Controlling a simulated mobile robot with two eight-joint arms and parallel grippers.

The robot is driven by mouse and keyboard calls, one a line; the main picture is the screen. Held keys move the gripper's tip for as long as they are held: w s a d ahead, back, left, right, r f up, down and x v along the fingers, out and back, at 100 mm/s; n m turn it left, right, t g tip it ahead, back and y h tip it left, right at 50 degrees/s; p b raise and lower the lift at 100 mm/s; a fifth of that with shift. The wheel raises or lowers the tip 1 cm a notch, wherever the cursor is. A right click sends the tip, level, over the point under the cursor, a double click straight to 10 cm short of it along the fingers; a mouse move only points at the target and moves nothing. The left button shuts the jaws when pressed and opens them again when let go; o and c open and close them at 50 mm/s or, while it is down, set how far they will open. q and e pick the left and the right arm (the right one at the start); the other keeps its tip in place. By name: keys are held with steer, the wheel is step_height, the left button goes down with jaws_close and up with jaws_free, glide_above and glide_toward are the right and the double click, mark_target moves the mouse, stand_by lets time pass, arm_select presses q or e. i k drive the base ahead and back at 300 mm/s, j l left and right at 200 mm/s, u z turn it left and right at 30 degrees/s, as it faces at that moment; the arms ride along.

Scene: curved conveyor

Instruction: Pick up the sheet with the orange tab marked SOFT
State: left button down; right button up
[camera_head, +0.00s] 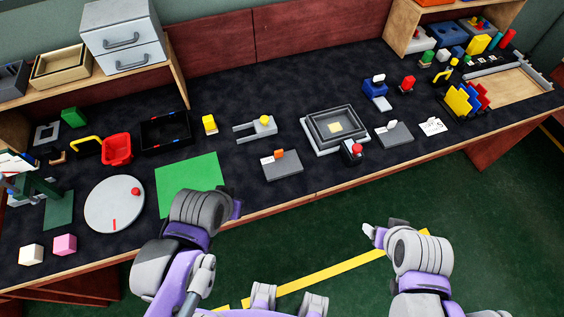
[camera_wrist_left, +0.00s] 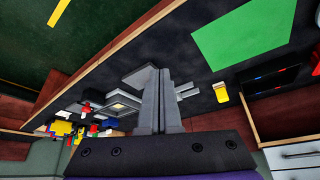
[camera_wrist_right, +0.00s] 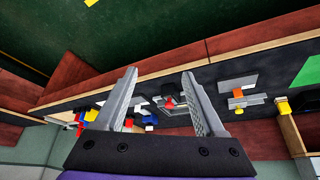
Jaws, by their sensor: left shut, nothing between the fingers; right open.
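A grey sheet (camera_head: 283,167) with an upright orange tab (camera_head: 279,154) and a small white label lies near the front edge of the table. The lettering is too small to read. It also shows in the right wrist view (camera_wrist_right: 238,81), and the fingers partly hide a grey sheet in the left wrist view (camera_wrist_left: 139,76). My left gripper (camera_head: 236,208) is shut and empty, left of the sheet by the green mat; its fingers (camera_wrist_left: 160,72) are together. My right gripper (camera_head: 370,231) is open and empty, over the floor in front of the table; its fingers (camera_wrist_right: 160,75) are apart.
A second grey sheet (camera_head: 396,136) with a white tab lies to the right. A grey tray (camera_head: 312,139) and a red-knobbed device (camera_head: 352,150) stand between them. A grey fixture with a yellow knob (camera_head: 264,121) is behind. A green mat (camera_head: 188,180) lies left.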

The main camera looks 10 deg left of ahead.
mark_target(281, 164)
steer(key=u, duration=0.45)
steer(key=l+u, duration=0.25)
steer(key=u, duration=0.2)
steer(key=l+u, duration=0.25)
steer(key=u, duration=0.2)
steer(key=l+u, duration=0.25)
steer(key=u, duration=0.15)
steer(key=k+l+u, duration=0.15)
steer(key=l, duration=0.2)
steer(key=k+l+u, duration=0.15)
steer(key=l, duration=0.15)
steer(key=k+l+u, duration=0.15)
steer(key=l, duration=0.2)
steer(key=k+l, duration=0.1)
steer(key=l, duration=0.15)
steer(key=k+l, duration=0.15)
steer(key=l, duration=0.15)
